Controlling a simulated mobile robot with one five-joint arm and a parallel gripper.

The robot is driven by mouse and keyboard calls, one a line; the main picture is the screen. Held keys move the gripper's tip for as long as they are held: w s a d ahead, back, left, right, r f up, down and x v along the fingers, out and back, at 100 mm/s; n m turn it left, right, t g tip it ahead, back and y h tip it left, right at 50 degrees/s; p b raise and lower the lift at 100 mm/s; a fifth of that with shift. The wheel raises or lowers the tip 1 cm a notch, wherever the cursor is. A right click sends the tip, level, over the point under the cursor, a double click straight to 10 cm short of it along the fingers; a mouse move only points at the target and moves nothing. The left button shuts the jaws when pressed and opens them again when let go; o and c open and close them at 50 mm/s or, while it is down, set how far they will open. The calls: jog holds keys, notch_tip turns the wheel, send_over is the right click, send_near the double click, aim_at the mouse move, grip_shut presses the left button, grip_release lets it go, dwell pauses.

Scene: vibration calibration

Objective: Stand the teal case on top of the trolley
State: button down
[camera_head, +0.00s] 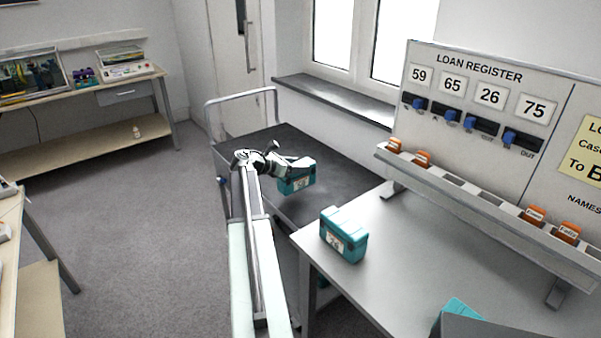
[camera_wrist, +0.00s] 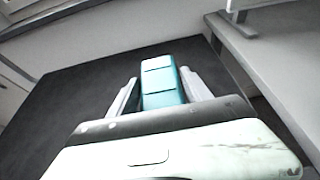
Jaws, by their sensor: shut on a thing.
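A teal case (camera_head: 297,184) is between the jaws of my gripper (camera_head: 297,168), over the dark top of the trolley (camera_head: 345,172). The gripper is shut on this case, which also shows between the two fingers in the wrist view (camera_wrist: 162,82). Part of the case is hidden by the gripper. I cannot tell whether its underside touches the trolley top. The trolley has a pale rail handle at its far left end. A second teal case (camera_head: 343,235) with a number label stands on the grey table (camera_head: 400,230), apart from my gripper.
The loan register board (camera_head: 480,85) stands along the table's back, with a rack of orange tags below it. Part of another teal case (camera_head: 459,312) shows at the bottom edge. A wooden bench (camera_head: 80,100) stands at the far left. The trolley top around the held case is clear.

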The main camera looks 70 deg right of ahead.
jog(key=shift+d, duration=0.7)
notch_tip(320, 180, down, 4)
jog(key=b, duration=0.4)
jog(key=shift+s+a, duration=0.1)
jog(key=shift+a, duration=0.05)
jog(key=shift+c, duration=2.3)
grip_release()
jog(key=shift+r, duration=0.25)
notch_tip(320, 180, up, 4)
jog(key=r+p, duration=0.1)
jog(key=p, duration=0.4)
send_over(287, 186)
jog(key=w, duration=0.4)
jog(key=shift+w+a+f, duration=0.2)
jog(key=shift+w+f, duration=0.05)
jog(key=shift+w, duration=0.05)
